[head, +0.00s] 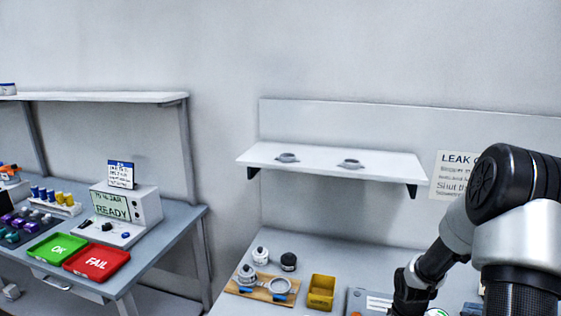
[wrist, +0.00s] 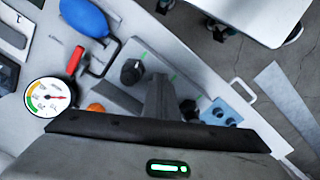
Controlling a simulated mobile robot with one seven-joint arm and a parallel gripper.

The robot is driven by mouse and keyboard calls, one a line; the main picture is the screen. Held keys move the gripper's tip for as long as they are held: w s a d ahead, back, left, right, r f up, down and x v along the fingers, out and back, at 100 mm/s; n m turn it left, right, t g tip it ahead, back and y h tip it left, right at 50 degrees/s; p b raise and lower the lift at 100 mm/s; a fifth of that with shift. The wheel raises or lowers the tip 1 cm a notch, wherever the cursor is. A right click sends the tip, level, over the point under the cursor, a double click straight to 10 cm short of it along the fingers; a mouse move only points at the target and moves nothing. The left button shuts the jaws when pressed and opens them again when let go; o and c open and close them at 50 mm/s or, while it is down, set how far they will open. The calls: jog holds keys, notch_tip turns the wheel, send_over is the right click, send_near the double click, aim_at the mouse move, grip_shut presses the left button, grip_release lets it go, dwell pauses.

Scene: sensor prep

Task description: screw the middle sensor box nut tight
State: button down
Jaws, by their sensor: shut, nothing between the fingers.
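In the wrist view my gripper (wrist: 159,82) is shut, its fingers together over the middle of the grey sensor box (wrist: 121,97). One black nut (wrist: 132,72) shows to the left of the fingers and another black nut (wrist: 188,109) to their right. The place of the middle nut is hidden behind my fingers, so I cannot tell whether they touch it. Short green marks lie along the box beside the nuts. In the head view part of the grey box (head: 356,299) shows at the bottom edge, beside my dark wrist; my fingertips are not visible there.
Around the box lie a blue bulb (wrist: 84,17), a red-handled tool (wrist: 75,61), a round gauge (wrist: 48,97), an orange thing (wrist: 96,107) and a blue holed block (wrist: 221,112). A yellow bin (head: 321,292) and wooden board (head: 262,293) stand left of my arm. A shelf (head: 330,161) hangs above.

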jog(key=shift+w+a, duration=0.1)
jog(key=shift+a, duration=0.5)
jog(key=shift+a+b, duration=0.3)
jog(key=shift+a, duration=0.05)
jog(key=shift+a+r, duration=0.1)
jog(key=shift+a, duration=0.15)
jog(key=shift+s, duration=0.4)
jog(key=r+p, duration=0.1)
jog(key=r, duration=0.1)
jog(key=r+p, duration=0.3)
jog(key=shift+s+r, duration=0.25)
jog(key=shift+r, duration=0.15)
